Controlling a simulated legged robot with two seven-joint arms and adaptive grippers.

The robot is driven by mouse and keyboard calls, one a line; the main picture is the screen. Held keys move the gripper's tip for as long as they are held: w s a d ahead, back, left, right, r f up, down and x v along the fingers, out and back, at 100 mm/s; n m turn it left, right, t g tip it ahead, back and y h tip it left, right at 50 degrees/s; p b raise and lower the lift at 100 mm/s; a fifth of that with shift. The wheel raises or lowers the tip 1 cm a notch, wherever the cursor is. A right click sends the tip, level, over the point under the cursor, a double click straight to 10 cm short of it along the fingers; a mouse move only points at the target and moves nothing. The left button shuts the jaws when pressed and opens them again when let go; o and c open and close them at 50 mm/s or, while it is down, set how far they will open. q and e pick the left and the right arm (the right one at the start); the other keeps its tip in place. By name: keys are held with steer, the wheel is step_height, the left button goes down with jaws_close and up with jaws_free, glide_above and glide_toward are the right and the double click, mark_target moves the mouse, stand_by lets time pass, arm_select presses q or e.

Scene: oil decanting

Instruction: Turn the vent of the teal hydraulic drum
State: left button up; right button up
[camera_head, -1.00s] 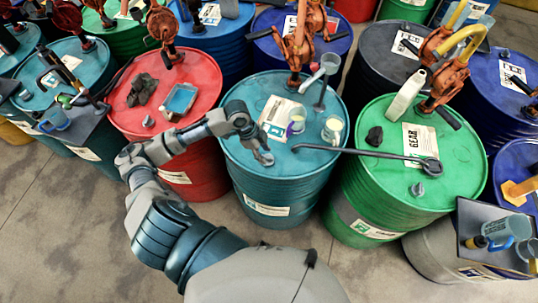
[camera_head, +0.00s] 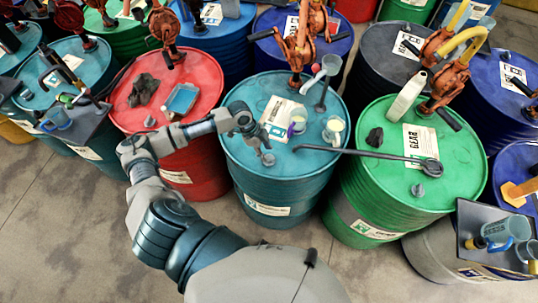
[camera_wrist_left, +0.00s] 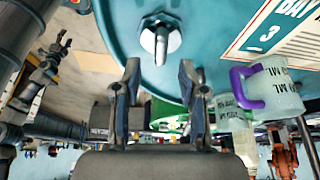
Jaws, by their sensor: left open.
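The teal drum (camera_head: 290,180) stands in the middle of the head view; its lid fills the top of the left wrist view (camera_wrist_left: 210,40). Its vent (camera_head: 268,160) is a small grey metal fitting near the lid's front left edge. In the left wrist view the vent (camera_wrist_left: 160,42) is a shiny cap with a raised grip, ahead of the finger gap and apart from the fingers. My left gripper (camera_head: 247,131) is over the lid's left side, behind and left of the vent in the head view. Its two fingers (camera_wrist_left: 159,70) are spread and empty. My right gripper is out of view.
The teal lid also carries a paper label (camera_head: 275,118), a purple-handled cup (camera_head: 297,125), another cup (camera_head: 333,129) and an orange pump (camera_head: 298,50). A long dark wrench (camera_head: 385,155) reaches from the green drum (camera_head: 450,190) over the teal lid. A red drum (camera_head: 195,75) stands left.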

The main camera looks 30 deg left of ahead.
mark_target(269, 156)
arm_select(q)
steer(key=x, duration=0.2)
steer(key=shift+f, duration=0.7)
steer(key=shift+w+a+f, duration=0.1)
steer(key=shift+a+f, duration=0.05)
steer(key=shift+f, duration=0.05)
steer(key=shift+d, duration=0.35)
steer(key=c, duration=0.8)
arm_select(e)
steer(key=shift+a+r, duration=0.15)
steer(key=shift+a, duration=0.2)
